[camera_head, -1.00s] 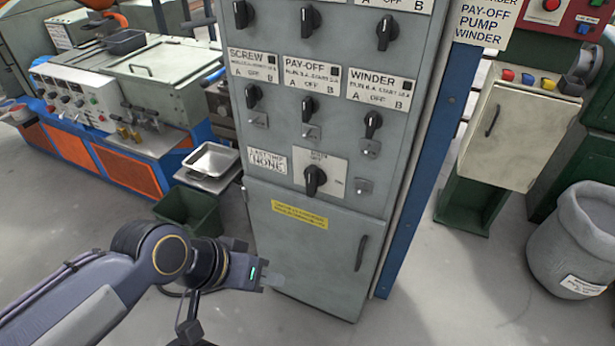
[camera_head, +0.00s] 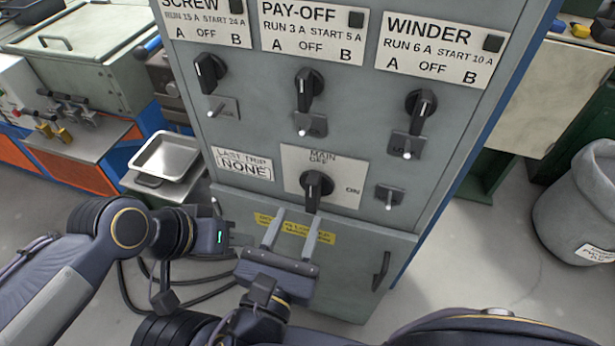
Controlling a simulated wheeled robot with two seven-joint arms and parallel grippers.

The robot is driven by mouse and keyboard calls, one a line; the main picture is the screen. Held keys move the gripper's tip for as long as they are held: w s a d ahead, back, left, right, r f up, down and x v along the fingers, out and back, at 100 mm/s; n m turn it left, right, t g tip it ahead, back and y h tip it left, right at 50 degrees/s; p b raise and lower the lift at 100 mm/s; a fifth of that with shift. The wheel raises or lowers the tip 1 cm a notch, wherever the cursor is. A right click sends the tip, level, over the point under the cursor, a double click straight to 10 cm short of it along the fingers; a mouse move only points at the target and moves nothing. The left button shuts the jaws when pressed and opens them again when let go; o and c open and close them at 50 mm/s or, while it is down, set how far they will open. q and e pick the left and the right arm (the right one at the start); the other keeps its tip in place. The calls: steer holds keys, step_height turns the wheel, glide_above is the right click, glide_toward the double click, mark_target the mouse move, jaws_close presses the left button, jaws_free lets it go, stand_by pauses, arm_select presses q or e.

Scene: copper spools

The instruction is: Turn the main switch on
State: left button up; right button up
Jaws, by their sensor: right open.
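The main switch (camera_head: 314,187) is a black rotary knob on a white plate (camera_head: 345,190) marked MAIN, OFF at the top and ON at the right. The knob stands upright, in line with OFF. My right gripper (camera_head: 298,214) is open, its two fingers pointing up toward the knob from just below it in the head view. Nothing is between the fingers but the cabinet front behind; whether they touch the knob cannot be told. My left gripper (camera_head: 228,238) is at the lower left before the cabinet; its fingertips are unclear beside my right gripper.
The grey cabinet (camera_head: 240,140) carries the SCREW (camera_head: 209,72), PAY-OFF (camera_head: 308,88) and WINDER (camera_head: 420,104) knobs above, with small toggles below them. A door handle (camera_head: 381,270) is at lower right. A metal tray (camera_head: 166,157) stands left; a grey bin (camera_head: 580,205) stands right.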

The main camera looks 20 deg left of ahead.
mark_target(310, 193)
steer(key=w, duration=0.7)
steer(key=shift+w+d, duration=0.2)
steer(key=shift+d, duration=0.05)
jaws_close()
